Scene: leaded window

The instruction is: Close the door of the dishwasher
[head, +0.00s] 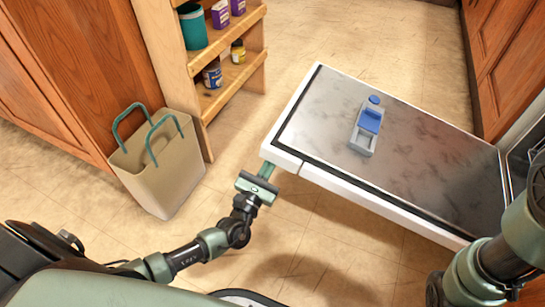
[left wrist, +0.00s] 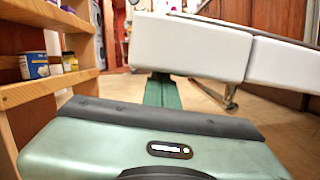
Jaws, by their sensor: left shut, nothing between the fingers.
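The dishwasher door (head: 440,150) is folded down and lies open, roughly level, with a grey metal inner face and white edges. Its white edge also fills the top of the left wrist view (left wrist: 195,45). My left gripper (head: 266,171) is shut and empty at the door's outer left corner. In the left wrist view its green fingers (left wrist: 162,92) reach to the underside of the white edge, and the tips are hidden there. I cannot tell whether they touch. My right arm shows at the lower right, but its gripper is out of view.
A blue and grey dispenser-like part (head: 367,128) is on the door's inner face. A beige bag (head: 155,170) with green handles stands on the floor at left. A wooden shelf (head: 225,92) holds jars and tins. Tiled floor (head: 350,40) is clear beyond the door.

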